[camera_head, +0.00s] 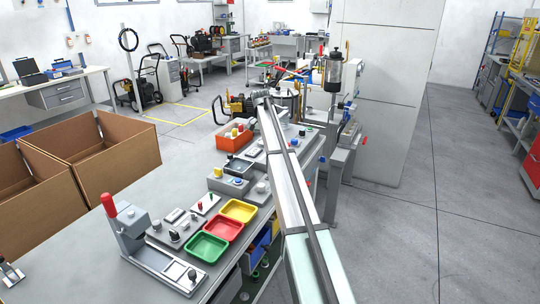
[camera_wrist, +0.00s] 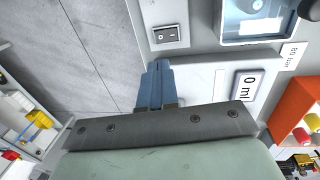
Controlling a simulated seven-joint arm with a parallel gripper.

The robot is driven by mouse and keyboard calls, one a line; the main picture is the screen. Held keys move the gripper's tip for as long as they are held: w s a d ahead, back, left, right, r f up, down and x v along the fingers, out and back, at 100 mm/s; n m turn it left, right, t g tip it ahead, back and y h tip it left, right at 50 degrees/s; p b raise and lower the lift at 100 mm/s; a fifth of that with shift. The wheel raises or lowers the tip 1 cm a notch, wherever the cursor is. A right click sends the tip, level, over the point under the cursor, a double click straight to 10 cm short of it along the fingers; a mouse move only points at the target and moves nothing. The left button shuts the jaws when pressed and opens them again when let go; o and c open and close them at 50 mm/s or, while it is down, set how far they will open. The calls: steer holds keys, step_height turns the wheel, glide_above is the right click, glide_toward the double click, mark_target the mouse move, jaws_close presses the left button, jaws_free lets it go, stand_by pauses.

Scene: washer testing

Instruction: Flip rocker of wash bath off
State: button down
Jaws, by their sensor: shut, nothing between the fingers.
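The wash bath is a light grey unit with a basin of blue liquid (camera_wrist: 262,22) at the top right of the wrist view. Its rocker (camera_wrist: 169,36) is a small dark switch with pale marks in a grey plate, left of the basin. Which side of it is pressed in is too small to tell. My gripper (camera_wrist: 157,66) has blue fingers, shut together and empty. In the wrist view, their tips show just below the rocker; I cannot tell whether they touch the unit. In the head view I cannot make out the fingertips.
In the head view, yellow, red and green trays (camera_head: 207,247) and several small devices crowd the bench (camera_head: 75,262). Cardboard boxes (camera_head: 108,160) stand at left.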

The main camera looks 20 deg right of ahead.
steer(key=f, duration=0.4)
steer(key=s+d+f, duration=0.1)
steer(key=f, duration=0.7)
steer(key=shift+s+d+f, duration=0.2)
steer(key=shift+s+f, duration=0.05)
steer(key=shift+f, duration=0.1)
steer(key=shift+s+d+f+t+y, duration=0.15)
steer(key=shift+s+f+t+y, duration=0.15)
steer(key=shift+s, duration=0.05)
steer(key=shift+w+f, duration=0.1)
steer(key=shift+w, duration=0.05)
steer(key=shift+w, duration=0.1)
steer(key=shift+w+a, duration=0.55)
steer(key=shift+a, duration=0.2)
